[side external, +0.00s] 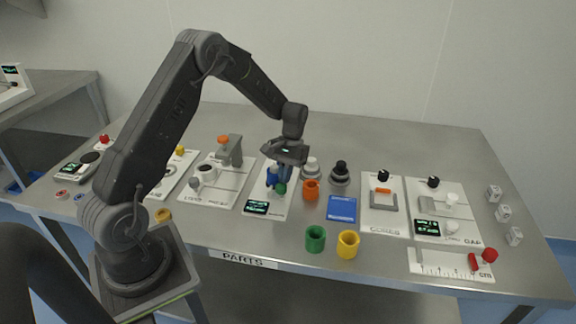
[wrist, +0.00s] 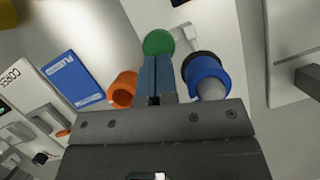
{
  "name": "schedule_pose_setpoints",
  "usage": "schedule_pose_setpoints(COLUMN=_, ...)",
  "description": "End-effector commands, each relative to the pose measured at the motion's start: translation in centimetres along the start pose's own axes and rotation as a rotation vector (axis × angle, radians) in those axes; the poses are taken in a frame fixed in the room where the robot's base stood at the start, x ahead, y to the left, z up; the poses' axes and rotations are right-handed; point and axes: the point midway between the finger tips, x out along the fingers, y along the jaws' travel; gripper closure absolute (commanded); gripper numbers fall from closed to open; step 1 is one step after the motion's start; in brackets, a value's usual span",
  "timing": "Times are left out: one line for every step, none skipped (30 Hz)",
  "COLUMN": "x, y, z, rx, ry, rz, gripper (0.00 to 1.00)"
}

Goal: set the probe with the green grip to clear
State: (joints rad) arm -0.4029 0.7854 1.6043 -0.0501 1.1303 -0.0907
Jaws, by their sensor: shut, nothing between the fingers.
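The probe's green grip (side external: 281,188) shows low on a white panel (side external: 270,199) with a small lit display (side external: 256,207). In the wrist view the green grip (wrist: 158,42) is a round ball just beyond my fingertips. My gripper (side external: 284,178) points down over this panel, its fingers shut and empty. In the wrist view my gripper (wrist: 156,62) has its tips at the near edge of the green ball; I cannot tell whether they touch it. A blue ring-shaped part (wrist: 205,76) with a grey post stands right of the fingers. The display text is unreadable.
An orange cup (side external: 311,190) stands close beside the panel, with a blue card (side external: 342,208) further right. Green (side external: 315,238) and yellow (side external: 348,243) cups stand in front. Other instrument panels lie on both sides. The back of the table is clear.

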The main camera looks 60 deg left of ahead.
Motion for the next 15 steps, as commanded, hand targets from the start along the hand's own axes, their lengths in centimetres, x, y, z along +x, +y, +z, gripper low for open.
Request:
schedule_pose_setpoints(x=0.2, y=-0.1, z=-0.2, rx=0.000, ry=-0.002, rz=-0.001, gripper=1.00)
schedule_pose_setpoints(x=0.1, y=-0.1, z=-0.3, rx=0.000, ry=-0.002, rz=-0.001, gripper=1.00)
schedule_pose_setpoints(x=0.0, y=-0.1, z=-0.5, rx=0.000, ry=-0.001, rz=-0.001, gripper=1.00)
schedule_pose_setpoints(x=-0.1, y=-0.1, z=-0.8, rx=0.000, ry=-0.001, rz=-0.001, gripper=1.00)
schedule_pose_setpoints(x=-0.2, y=0.0, z=-1.1, rx=0.000, ry=0.000, rz=-0.001, gripper=1.00)
schedule_pose_setpoints(x=-0.4, y=0.0, z=-1.6, rx=0.000, ry=0.001, rz=-0.001, gripper=1.00)
schedule_pose_setpoints(x=-0.6, y=0.0, z=-1.9, rx=0.000, ry=0.000, rz=-0.001, gripper=1.00)
schedule_pose_setpoints(x=-0.7, y=0.0, z=-2.3, rx=0.000, ry=0.001, rz=0.000, gripper=1.00)
schedule_pose_setpoints(x=-1.0, y=0.0, z=-2.9, rx=0.000, ry=0.001, rz=0.000, gripper=1.00)
schedule_pose_setpoints(x=-1.2, y=0.0, z=-3.4, rx=0.000, ry=0.002, rz=0.000, gripper=1.00)
schedule_pose_setpoints(x=-1.4, y=0.0, z=-3.8, rx=0.000, ry=0.002, rz=0.000, gripper=1.00)
schedule_pose_setpoints(x=-2.4, y=0.0, z=-3.9, rx=0.000, ry=0.006, rz=0.001, gripper=1.00)
schedule_pose_setpoints(x=-3.2, y=0.0, z=-3.9, rx=0.000, ry=0.007, rz=0.001, gripper=1.00)
schedule_pose_setpoints(x=-4.0, y=0.0, z=-3.8, rx=0.000, ry=0.007, rz=0.001, gripper=1.00)
schedule_pose_setpoints(x=-5.0, y=0.0, z=-3.8, rx=0.000, ry=0.007, rz=0.001, gripper=1.00)
